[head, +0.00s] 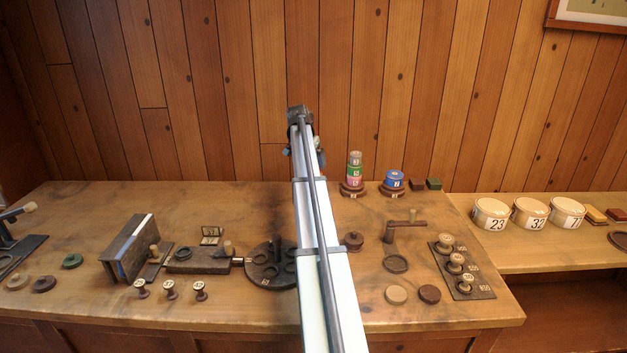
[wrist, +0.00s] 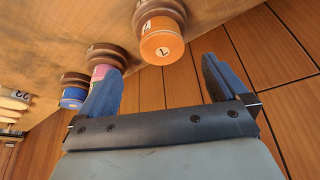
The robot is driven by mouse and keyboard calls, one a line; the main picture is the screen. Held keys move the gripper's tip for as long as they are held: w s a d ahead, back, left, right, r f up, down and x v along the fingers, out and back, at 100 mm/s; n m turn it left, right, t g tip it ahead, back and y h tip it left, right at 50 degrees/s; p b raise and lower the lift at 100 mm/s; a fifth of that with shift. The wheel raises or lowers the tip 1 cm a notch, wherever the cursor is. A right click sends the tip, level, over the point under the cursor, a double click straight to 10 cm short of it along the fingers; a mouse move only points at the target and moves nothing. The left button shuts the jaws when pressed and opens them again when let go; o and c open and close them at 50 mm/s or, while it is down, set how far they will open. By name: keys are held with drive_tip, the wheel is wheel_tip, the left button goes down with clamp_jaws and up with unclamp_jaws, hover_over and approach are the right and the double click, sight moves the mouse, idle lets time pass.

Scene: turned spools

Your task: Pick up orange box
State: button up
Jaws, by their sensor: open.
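The orange box (wrist: 162,45) is a round canister with a pale label reading 7. It shows in the wrist view at the top middle, on a dark round wooden stand (wrist: 158,14). My gripper (wrist: 160,66) is open with two blue fingers spread apart. Its gap is empty, and the orange box appears beyond the fingertips, between them in the picture. I cannot tell the exact distance. In the head view my arm reaches forward over the table, and the fingers are not clear.
A stack with a pink box (head: 355,181), a green box (head: 354,171) and a pale box (head: 355,158) stands on a stand just right of my arm. A blue box (head: 394,175) is beside it. A dark disc with holes (head: 262,280) lies left of my arm. Wood wall behind.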

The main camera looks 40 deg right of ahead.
drive_tip(key=x, duration=0.9)
drive_tip(key=shift+w+d+f, duration=0.2)
drive_tip(key=shift+f, duration=0.05)
drive_tip(key=c, duration=1)
